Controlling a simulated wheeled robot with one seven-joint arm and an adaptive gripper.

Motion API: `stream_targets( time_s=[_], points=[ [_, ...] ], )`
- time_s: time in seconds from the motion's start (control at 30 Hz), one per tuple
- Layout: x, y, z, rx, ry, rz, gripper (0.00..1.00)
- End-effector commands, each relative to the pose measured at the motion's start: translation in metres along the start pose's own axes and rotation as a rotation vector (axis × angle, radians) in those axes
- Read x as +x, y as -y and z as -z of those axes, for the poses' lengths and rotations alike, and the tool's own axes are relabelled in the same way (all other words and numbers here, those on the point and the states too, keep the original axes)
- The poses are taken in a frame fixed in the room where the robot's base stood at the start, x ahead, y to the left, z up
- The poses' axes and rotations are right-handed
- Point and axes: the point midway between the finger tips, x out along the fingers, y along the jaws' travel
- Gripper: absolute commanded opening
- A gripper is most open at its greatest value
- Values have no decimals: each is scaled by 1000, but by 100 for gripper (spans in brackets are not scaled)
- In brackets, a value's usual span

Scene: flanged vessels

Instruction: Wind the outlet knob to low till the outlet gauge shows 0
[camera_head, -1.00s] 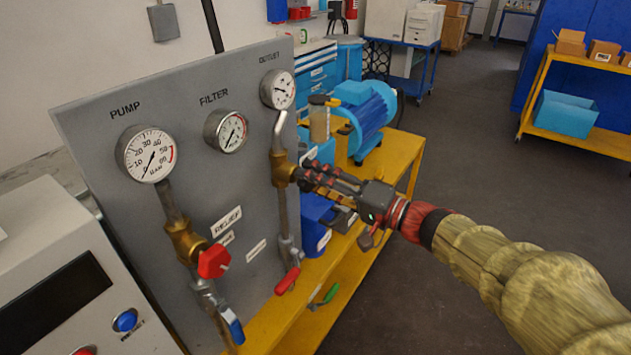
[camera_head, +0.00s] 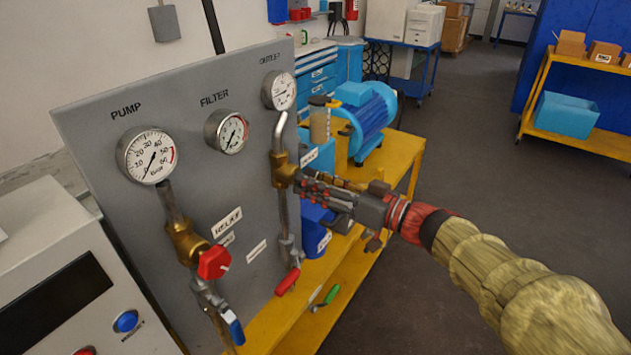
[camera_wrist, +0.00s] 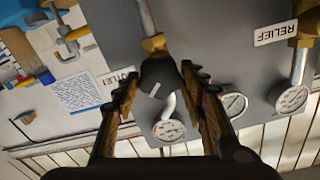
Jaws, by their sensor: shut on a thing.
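The outlet gauge (camera_head: 278,90) is a white dial under the OUTLET label at the upper right of the grey panel; its needle is too small to read surely. It also shows in the wrist view (camera_wrist: 169,130). The outlet knob (camera_wrist: 158,78) is dark with a pale mark, on a brass valve body (camera_head: 283,169) below that gauge. My gripper (camera_head: 303,180) reaches it from the right and is shut on the knob, one finger on each side in the wrist view (camera_wrist: 160,88). In the head view my fingers hide the knob.
The pump gauge (camera_head: 147,155) and filter gauge (camera_head: 227,132) sit left on the panel. A red relief knob (camera_head: 214,263) and a red-handled lever (camera_head: 287,281) are lower down. A blue motor (camera_head: 366,115) stands behind on the yellow bench. Open floor lies to the right.

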Motion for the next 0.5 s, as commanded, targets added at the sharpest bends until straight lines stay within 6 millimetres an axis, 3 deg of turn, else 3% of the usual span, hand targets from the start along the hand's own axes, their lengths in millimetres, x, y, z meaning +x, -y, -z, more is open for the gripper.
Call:
stream_targets(
  time_s=[0.5],
  points=[
    [0, 1, -4, -479, 5, 1, 17]
  ],
)
